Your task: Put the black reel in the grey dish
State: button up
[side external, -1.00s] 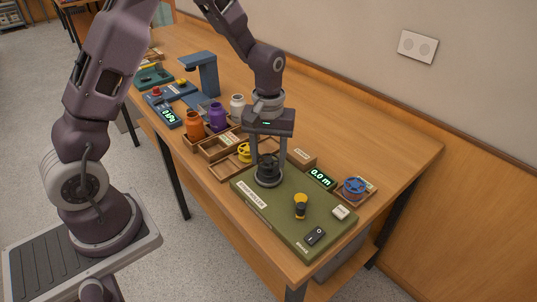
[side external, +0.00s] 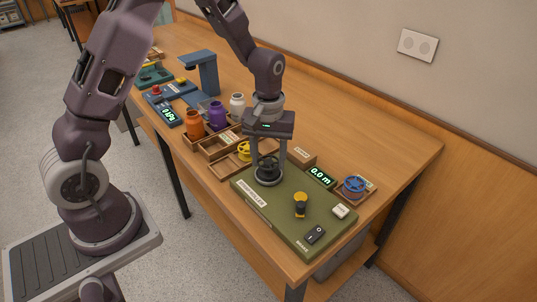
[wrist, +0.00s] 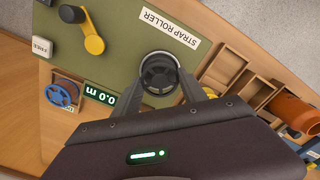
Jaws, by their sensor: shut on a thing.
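The black reel (side external: 268,168) is at the left end of the green strap roller (side external: 275,215), over a round grey base (side external: 266,183). My gripper (side external: 270,164) points down and is shut on the reel. I cannot tell whether the reel touches the base. I cannot make out a separate grey dish for certain; a pale grey shape (side external: 206,103) by the blue stand is too small to tell.
A blue reel (side external: 354,186) sits in a tray at right.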

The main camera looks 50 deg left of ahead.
jog(key=shift+f, duration=0.1)
dwell(0.3)
jog(key=shift+f, duration=0.3)
jog(key=shift+f, duration=0.1)
dwell(0.5)
jog(key=o, duration=1.9)
jog(key=shift+r, duration=4)
